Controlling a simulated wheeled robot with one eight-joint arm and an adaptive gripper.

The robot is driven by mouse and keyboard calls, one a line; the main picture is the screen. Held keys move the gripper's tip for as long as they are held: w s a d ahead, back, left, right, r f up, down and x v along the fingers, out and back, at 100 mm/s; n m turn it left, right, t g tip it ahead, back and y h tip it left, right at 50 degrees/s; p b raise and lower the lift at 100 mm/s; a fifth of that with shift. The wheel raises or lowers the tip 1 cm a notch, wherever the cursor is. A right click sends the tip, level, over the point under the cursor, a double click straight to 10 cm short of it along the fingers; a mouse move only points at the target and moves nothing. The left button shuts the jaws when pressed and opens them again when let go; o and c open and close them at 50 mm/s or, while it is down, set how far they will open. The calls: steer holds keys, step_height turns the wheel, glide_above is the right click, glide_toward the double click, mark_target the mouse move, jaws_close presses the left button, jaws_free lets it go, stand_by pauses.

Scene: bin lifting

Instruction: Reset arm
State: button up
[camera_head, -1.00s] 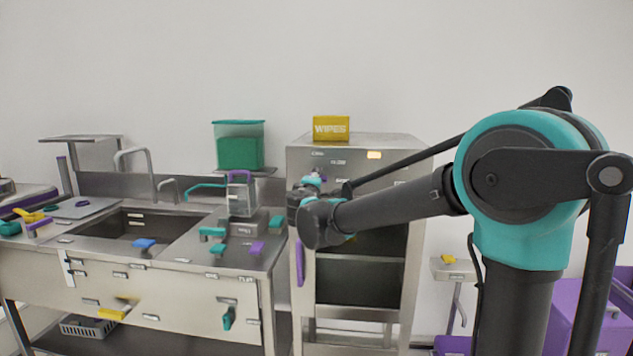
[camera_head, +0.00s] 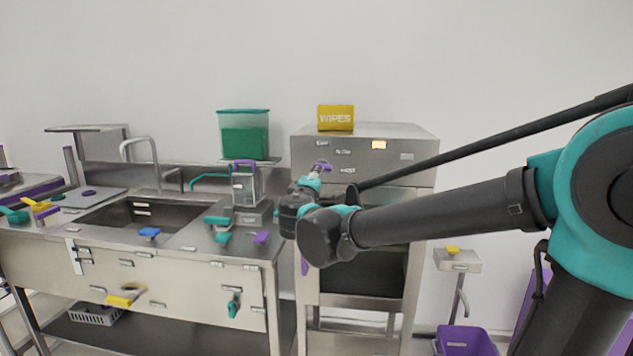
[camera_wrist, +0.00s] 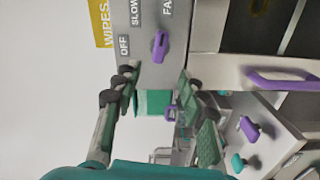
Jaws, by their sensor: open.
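My gripper (camera_wrist: 157,84) is open in the wrist view. Its two dark and green fingers stand apart with nothing held between them. A purple knob (camera_wrist: 159,46) sits on a grey panel (camera_wrist: 140,20) marked OFF, SLOW and more, just beyond the fingertips and apart from them. In the head view, my arm reaches from the right to the steel cabinet (camera_head: 420,145), and its wrist covers part of the front. The purple knob (camera_head: 322,166) shows just above my wrist. The fingers are hard to make out there.
A yellow WIPES box (camera_head: 336,118) stands on the cabinet. To the left are a green-filled container (camera_head: 244,135), a clear dispenser (camera_head: 245,186), a sink (camera_head: 140,213) and several small coloured handles on the steel counter. A purple bin (camera_head: 465,341) is low at right.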

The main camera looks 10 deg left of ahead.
steer(key=s+d+f+m+g+h, duration=0.2)
steer(key=d+f+m+g, duration=0.2)
steer(key=d+f, duration=0.65)
steer(key=s+d+f+m+g+h, duration=0.2)
steer(key=s+d+f+m+g, duration=0.15)
steer(key=d+f, duration=0.7)
steer(key=s+d+f+m+g+y, duration=0.1)
steer(key=s+d+f+m+g, duration=0.35)
steer(key=s+d+f, duration=0.5)
steer(key=s+a+f+m+g+y, duration=0.1)
steer(key=s+f+m+y, duration=0.2)
steer(key=s+f, duration=0.3)
steer(key=s, duration=0.3)
steer(key=shift+s+f+g+y, duration=0.25)
steer(key=shift+s+g+y, duration=0.05)
steer(key=shift+s+g, duration=0.1)
